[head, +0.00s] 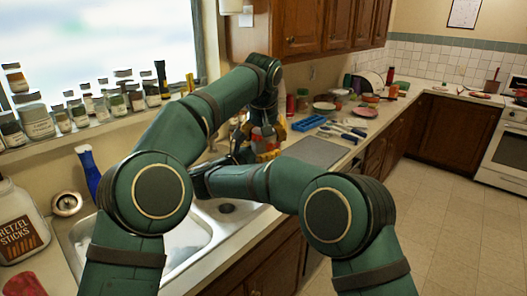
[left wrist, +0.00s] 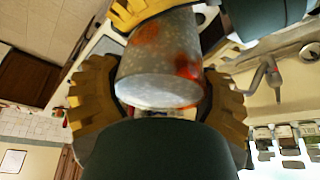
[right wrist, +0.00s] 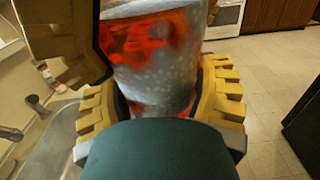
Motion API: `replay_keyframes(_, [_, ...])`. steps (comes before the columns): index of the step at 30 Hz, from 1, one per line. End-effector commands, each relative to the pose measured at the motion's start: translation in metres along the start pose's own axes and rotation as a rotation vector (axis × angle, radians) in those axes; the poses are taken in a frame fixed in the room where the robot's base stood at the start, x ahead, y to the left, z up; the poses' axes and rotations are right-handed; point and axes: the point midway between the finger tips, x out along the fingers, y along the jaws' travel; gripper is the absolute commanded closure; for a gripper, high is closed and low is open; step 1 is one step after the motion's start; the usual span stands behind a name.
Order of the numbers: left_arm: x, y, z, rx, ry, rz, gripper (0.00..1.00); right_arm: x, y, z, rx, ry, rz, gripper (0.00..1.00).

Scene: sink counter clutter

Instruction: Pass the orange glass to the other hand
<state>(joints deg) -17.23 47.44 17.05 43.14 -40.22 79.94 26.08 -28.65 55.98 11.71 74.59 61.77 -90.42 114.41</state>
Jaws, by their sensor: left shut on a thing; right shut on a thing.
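The orange glass is a speckled grey tumbler with orange-red patches. In the left wrist view the glass (left wrist: 160,62) sits between the yellow fingers of my left gripper (left wrist: 160,96), its round end facing the camera. In the right wrist view the glass (right wrist: 150,55) stands between the yellow fingers of my right gripper (right wrist: 158,102). Both grippers are shut on it at once, and fingers of the other gripper show at the edge of each wrist view. In the head view the grippers meet near the sink, and my arms mostly hide the glass.
The double sink (head: 180,245) lies below my arms. A blue-handled brush (head: 88,170) and pretzel jar (head: 22,225) stand at left. Jars line the window sill (head: 75,135). Beyond the grippers are a blue tray (head: 308,123), dishes and utensils. The floor at right is clear.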

Motion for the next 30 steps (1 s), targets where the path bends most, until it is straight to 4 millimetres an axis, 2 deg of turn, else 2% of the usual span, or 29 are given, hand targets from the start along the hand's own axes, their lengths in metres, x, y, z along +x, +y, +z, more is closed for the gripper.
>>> replay_keyframes(1, [0.0,0.0,-0.001,-0.001,0.003,0.0,0.16,-0.001,0.0,0.001,0.001,-0.002,0.001,0.78])
replay_keyframes(2, [0.0,0.0,-0.001,-0.001,0.003,0.0,0.05,-0.001,0.0,0.001,0.001,-0.002,0.001,0.78])
replay_keyframes(3, [0.0,0.0,-0.001,-0.001,0.002,0.0,0.0,-0.001,0.0,0.001,0.001,-0.002,0.001,0.78])
replay_keyframes(14, [-0.005,0.0,-0.001,-0.001,0.002,0.0,0.0,-0.001,0.0,0.001,0.001,-0.002,0.0,0.78])
replay_keyframes(17, [-0.017,0.001,-0.001,-0.001,0.005,0.001,0.0,-0.001,0.0,0.001,0.001,-0.001,0.0,0.78])
replay_keyframes(25, [-0.074,0.001,-0.001,-0.001,0.008,0.002,0.0,-0.001,0.0,0.001,0.001,-0.002,0.0,0.78])
replay_keyframes(30, [-0.1,0.001,-0.001,-0.002,0.004,0.002,0.0,-0.001,0.0,0.001,0.001,-0.001,0.0,0.78])
